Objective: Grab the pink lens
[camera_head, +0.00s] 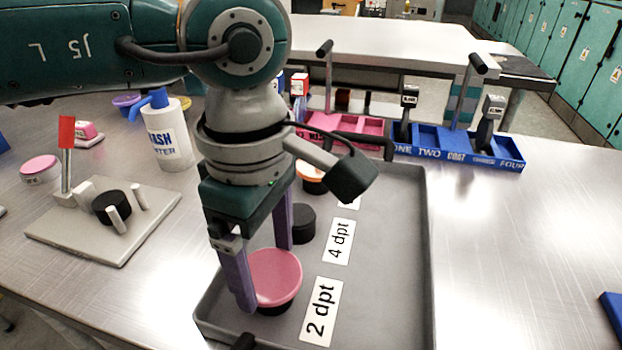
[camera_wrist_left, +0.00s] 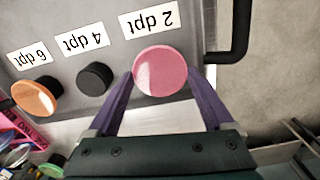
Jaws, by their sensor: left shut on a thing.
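The pink lens (camera_head: 275,275) is a round pink disc with a dark base. It is at the near end of the grey tray (camera_head: 400,250), beside the "2 dpt" label (camera_head: 321,312). My left gripper (camera_head: 264,278) points down and is shut on the pink lens, one purple finger on each side. The left wrist view also shows the pink lens (camera_wrist_left: 160,72) between the two fingertips (camera_wrist_left: 161,76). I cannot tell whether the lens touches the tray. My right gripper is not in view.
A black lens (camera_head: 303,224) and an orange lens (camera_head: 311,176) sit farther back beside the "4 dpt" (camera_head: 339,241) and "6 dpt" (camera_wrist_left: 28,57) labels. A wash bottle (camera_head: 167,135) and a grey fixture plate (camera_head: 75,235) stand left. Blue bins (camera_head: 510,155) are behind the tray.

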